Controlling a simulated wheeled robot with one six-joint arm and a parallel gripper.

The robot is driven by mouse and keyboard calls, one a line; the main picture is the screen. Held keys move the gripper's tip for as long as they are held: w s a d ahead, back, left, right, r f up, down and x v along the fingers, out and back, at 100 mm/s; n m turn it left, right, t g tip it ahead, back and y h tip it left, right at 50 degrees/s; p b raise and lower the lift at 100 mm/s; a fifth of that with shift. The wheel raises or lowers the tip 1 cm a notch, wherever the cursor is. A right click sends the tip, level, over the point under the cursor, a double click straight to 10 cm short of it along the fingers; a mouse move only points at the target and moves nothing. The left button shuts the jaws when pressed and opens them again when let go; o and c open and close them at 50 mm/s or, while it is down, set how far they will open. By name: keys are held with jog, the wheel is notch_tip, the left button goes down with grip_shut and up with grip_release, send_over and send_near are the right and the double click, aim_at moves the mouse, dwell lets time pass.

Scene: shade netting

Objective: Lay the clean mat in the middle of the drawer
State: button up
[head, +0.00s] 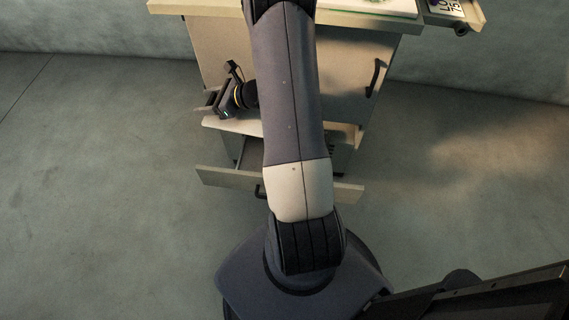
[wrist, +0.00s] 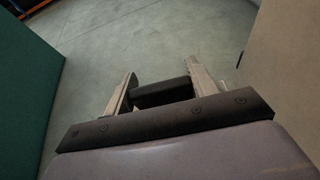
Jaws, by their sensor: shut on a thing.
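In the head view, the low drawer (head: 215,178) of the cabinet is pulled out, with my arm across its middle. Only parts of its inside show, dark and without clear contents. My gripper (head: 207,107) is in front of the cabinet's left side, above and left of the drawer. In the wrist view, my gripper (wrist: 160,72) has its two fingers around a dark block-like thing (wrist: 162,93) and is shut on it. I cannot tell whether this is the mat. I make out no clean mat for certain elsewhere.
The cabinet front (head: 350,55) has a dark handle (head: 375,77) at right. On top, a white tray (head: 395,12) lies partly out of frame. In the wrist view, a green panel (wrist: 25,85) is at left and a beige surface (wrist: 285,70) at right. The floor around is clear.

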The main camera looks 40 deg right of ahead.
jog(key=n+y+b, duration=0.1)
jog(key=b, duration=1.7)
send_over(258, 154)
notch_tip(258, 154, down, 21)
jog(key=shift+g, duration=0.3)
notch_tip(258, 154, down, 10)
jog(key=b, duration=0.4)
jog(key=shift+f, duration=0.2)
jog(key=shift+f, duration=0.1)
jog(key=shift+f, duration=0.15)
jog(key=o, duration=1)
jog(key=shift+r, duration=0.25)
jog(key=p+v, duration=0.3)
jog(key=v, duration=0.9)
jog(key=shift+d+p, duration=0.1)
jog(key=shift+p, duration=0.2)
